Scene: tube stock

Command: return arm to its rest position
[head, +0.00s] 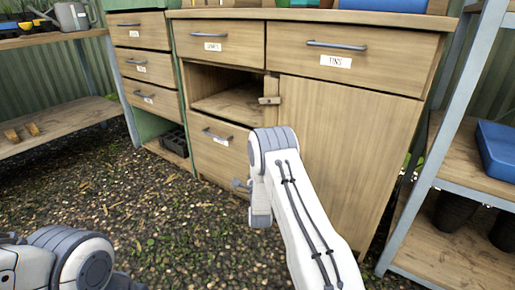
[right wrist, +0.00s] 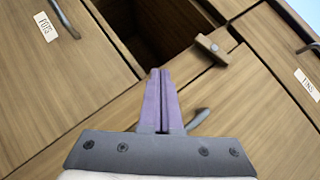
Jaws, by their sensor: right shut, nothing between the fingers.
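My right gripper (right wrist: 160,75) shows in the right wrist view, its two purple fingers pressed together with nothing between them. It is in front of the wooden cabinet (head: 345,150), below an open compartment (right wrist: 172,28).
The open compartment (head: 232,100) has a small wooden latch (head: 269,100) beside it. Metal-framed shelving stands at left (head: 60,122) and right (head: 460,250), the right one holding a blue bin (head: 497,150). Gravel floor (head: 160,220) is clear between the left shelving and my right arm.

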